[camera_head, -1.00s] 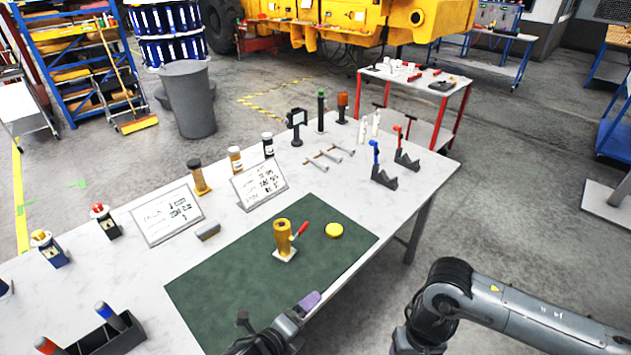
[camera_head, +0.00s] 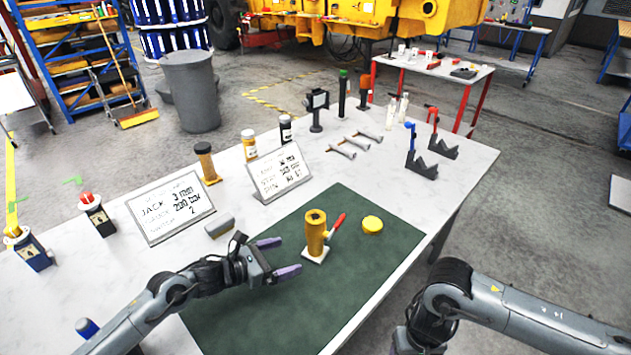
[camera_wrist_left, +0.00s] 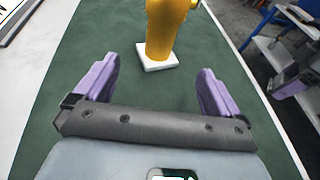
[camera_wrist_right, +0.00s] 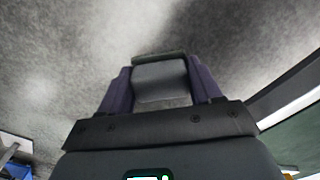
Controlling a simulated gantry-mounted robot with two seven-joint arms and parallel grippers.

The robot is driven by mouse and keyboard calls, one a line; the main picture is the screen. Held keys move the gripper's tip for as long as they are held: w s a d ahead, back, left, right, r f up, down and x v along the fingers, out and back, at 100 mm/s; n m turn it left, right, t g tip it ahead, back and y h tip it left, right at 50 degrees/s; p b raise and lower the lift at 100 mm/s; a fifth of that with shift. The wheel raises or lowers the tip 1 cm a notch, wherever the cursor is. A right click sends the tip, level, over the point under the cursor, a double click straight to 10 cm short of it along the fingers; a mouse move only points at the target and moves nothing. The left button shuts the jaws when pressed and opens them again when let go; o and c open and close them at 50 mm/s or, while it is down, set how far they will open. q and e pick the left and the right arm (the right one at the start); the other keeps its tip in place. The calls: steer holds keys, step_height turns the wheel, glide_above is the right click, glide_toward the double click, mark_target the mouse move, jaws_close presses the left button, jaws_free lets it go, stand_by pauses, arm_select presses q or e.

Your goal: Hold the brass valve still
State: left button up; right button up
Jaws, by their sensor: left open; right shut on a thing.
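The brass valve (camera_head: 316,232) stands upright on a white base (camera_head: 314,257) on the green mat (camera_head: 240,310), its red-handled lever (camera_head: 338,221) pointing up and right. My left gripper (camera_head: 279,257) is open and empty, just left of the valve, fingers pointing towards it and apart from it. In the left wrist view, the valve (camera_wrist_left: 160,28) stands ahead of the spread purple fingers (camera_wrist_left: 157,72), its top cut off. My right gripper (camera_wrist_right: 160,85) is shut on a grey block (camera_wrist_right: 160,78) above the floor; it is out of the head view.
Two sign boards (camera_head: 170,207), a grey block on the table (camera_head: 219,226) and several bottles stand behind the mat. Blue and red clamp-like stands (camera_head: 418,160) are at the back right. The mat's front is clear.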

mark_target(309, 249)
arm_select(q)
steer(key=shift+w+d+f+b, duration=0.3)
steer(key=shift+w+d+b, duration=0.1)
steer(key=shift+d+b, duration=0.05)
arm_select(e)
steer(key=shift+f, duration=0.5)
arm_select(q)
steer(key=b+x, duration=0.4)
steer(key=x, duration=0.2)
steer(key=shift+f+b, duration=0.25)
steer(key=shift+b, duration=0.05)
steer(key=shift+b+x, duration=0.95)
steer(key=shift+w+d+r+b, duration=0.1)
steer(key=shift+w+d+b, duration=0.1)
steer(key=shift+d+b, duration=0.1)
arm_select(e)
step_height(309, 249, down, 7)
arm_select(q)
steer(key=c, duration=0.4)
steer(key=c, duration=1.2)
